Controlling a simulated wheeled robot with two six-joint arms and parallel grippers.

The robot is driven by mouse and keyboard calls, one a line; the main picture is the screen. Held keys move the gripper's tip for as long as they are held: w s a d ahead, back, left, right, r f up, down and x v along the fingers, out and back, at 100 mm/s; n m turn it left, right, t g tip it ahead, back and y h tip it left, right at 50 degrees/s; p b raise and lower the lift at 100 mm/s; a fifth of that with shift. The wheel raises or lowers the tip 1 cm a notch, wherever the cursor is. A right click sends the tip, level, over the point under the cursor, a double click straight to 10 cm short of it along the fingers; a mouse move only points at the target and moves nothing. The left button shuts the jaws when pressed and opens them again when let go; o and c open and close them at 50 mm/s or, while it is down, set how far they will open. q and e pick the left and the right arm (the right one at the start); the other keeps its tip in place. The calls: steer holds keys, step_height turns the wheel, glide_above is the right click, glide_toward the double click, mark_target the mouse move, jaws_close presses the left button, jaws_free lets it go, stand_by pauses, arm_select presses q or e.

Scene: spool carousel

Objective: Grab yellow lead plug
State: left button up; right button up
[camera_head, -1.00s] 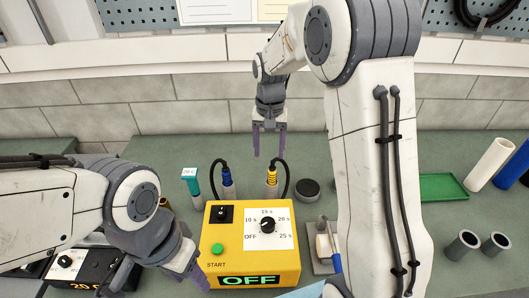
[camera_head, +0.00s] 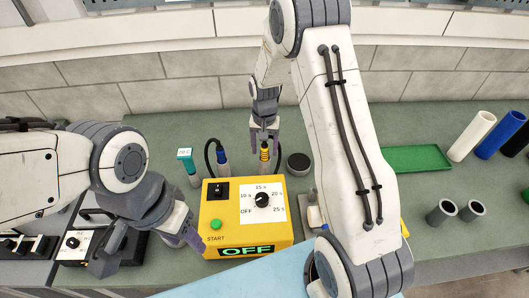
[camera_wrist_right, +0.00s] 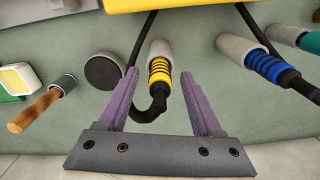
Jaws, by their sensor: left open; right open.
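The yellow lead plug (camera_head: 264,153) has yellow and dark rings and a black cable. It stands in a grey holder behind the yellow timer box (camera_head: 246,240). My right gripper (camera_head: 265,142) is open just above the plug in the head view. In the right wrist view the plug (camera_wrist_right: 159,74) lies between and beyond the two purple fingers of my right gripper (camera_wrist_right: 160,90), with a gap on each side. My left gripper (camera_head: 145,250) is open and empty at the left of the timer box.
A blue plug (camera_head: 222,155) in a holder stands left of the yellow plug, beside a teal-topped tool (camera_head: 187,160). A round dark puck (camera_head: 298,164) is to the right. A green tray (camera_head: 416,158) and several tubes lie farther right.

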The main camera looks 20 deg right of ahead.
jaws_close()
